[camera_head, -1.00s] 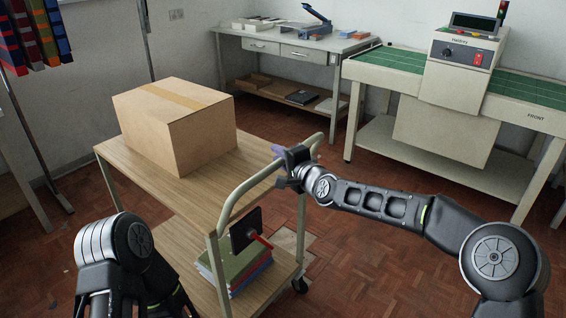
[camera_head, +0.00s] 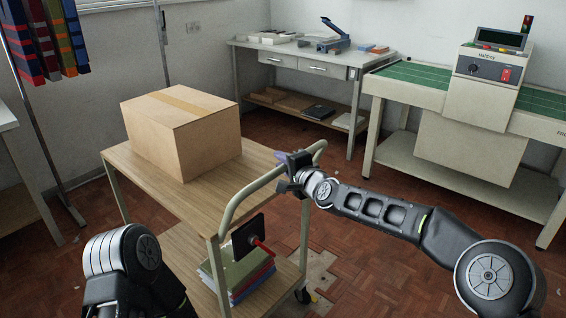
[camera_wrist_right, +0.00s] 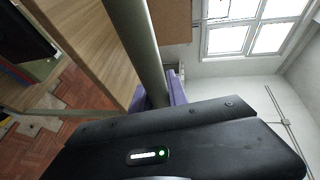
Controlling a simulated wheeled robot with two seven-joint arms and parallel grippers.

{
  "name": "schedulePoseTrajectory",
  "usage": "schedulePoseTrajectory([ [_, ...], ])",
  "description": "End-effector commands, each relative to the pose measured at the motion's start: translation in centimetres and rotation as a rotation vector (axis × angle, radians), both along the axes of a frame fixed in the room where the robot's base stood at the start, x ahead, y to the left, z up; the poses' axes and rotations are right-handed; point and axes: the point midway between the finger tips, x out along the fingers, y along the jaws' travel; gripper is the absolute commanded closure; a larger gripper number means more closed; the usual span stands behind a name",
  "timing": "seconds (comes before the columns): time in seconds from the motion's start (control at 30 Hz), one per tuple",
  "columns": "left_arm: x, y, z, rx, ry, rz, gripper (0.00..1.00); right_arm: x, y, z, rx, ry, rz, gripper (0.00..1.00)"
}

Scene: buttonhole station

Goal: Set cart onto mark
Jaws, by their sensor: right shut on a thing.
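The cart (camera_head: 188,205) is a two-deck trolley with wooden shelves and a pale metal frame. It stands in front of me in the head view, with a closed cardboard box (camera_head: 183,134) on its top deck. My right gripper (camera_head: 291,168) is shut on the right part of the cart's curved push handle (camera_head: 240,196). In the right wrist view, the handle tube (camera_wrist_right: 137,40) passes between the purple fingers. My left arm shows at bottom left, but its fingers are not visible. I cannot make out a clear floor mark.
A pale patch (camera_head: 318,272) of damaged parquet lies beside the cart's near right wheel (camera_head: 306,295). A grey workbench (camera_head: 290,57) and a green-belted machine (camera_head: 477,88) stand behind and right. A garment rack (camera_head: 38,120) stands left. Floor between cart and machine is clear.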

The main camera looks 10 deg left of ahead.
Motion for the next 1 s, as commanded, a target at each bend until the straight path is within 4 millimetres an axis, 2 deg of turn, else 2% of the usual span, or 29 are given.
schedulePoseTrajectory([
  [0.17, 0.0, 0.0, 0.0, 0.0, 0.0, 0.0, 0.66, 0.1, 0.1, 0.3, 0.005, -0.005, -0.002, 1.0],
  [0.2, 0.0, 0.0, 0.0, 0.0, 0.0, 0.0, 0.66, 0.1, 0.1, 0.4, 0.005, -0.006, -0.002, 0.79],
  [0.43, 0.0, 0.0, 0.0, 0.0, 0.0, 0.0, 0.66, 0.0, 0.1, 0.3, 0.004, -0.005, -0.002, 0.6],
  [0.77, 0.0, 0.0, 0.0, 0.0, 0.0, 0.0, 0.66, -0.1, -0.1, 0.2, 0.003, -0.003, -0.001, 0.59],
  [1.0, 0.0, 0.0, -0.4, 0.0, 0.0, 0.0, 0.66, -1.9, -1.3, 0.6, 0.002, -0.003, -0.001, 0.59],
])
